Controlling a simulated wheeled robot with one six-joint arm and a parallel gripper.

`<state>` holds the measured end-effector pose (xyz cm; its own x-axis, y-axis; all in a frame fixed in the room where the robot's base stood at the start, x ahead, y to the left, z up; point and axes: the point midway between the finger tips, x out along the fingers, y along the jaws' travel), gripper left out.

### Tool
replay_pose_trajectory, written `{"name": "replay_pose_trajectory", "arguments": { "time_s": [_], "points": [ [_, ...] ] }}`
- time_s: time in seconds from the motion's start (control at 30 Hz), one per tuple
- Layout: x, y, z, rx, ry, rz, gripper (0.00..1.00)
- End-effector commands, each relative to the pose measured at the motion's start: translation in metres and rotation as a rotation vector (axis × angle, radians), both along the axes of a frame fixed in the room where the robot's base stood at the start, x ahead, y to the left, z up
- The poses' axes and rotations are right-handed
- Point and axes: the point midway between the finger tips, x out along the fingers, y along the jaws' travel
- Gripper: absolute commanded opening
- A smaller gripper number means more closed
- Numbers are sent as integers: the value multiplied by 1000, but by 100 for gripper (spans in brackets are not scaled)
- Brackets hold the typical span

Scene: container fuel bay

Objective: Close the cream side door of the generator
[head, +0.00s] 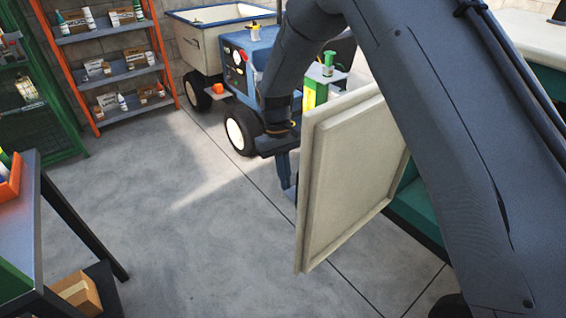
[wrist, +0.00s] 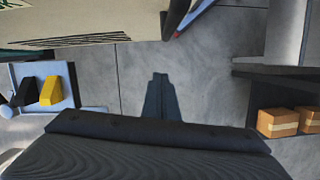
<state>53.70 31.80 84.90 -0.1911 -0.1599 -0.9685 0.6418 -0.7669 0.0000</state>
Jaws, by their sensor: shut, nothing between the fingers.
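The cream side door (head: 345,185) stands wide open in the head view, its framed face towards me. It juts out from the teal generator (head: 421,207), which is mostly hidden behind my arm. My gripper (head: 285,178) points down just left of the door's far edge, partly hidden by it; I cannot tell whether they touch. In the wrist view the fingers (wrist: 158,82) are together and empty above grey floor. A cream panel with dark slots crosses the upper left of that view; I cannot tell whether it is the door.
A blue vehicle (head: 262,60) with a cream trailer (head: 205,45) stands behind my gripper. An orange shelf rack (head: 112,75) is at the back left. A dark table (head: 28,210) stands at the left edge. Bare concrete floor (head: 190,230) lies left of the door.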

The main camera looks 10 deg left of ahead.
Motion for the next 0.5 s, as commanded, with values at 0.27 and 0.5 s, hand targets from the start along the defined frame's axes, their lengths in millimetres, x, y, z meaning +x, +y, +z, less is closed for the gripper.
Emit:
{"name": "replay_pose_trajectory", "arguments": {
  "time_s": [0.27, 0.5],
  "points": [
    [-23, -18, -15, 0, 1, 1, 0],
    [-34, -28, -14, 0, 1, 2, 0]
  ]
}}
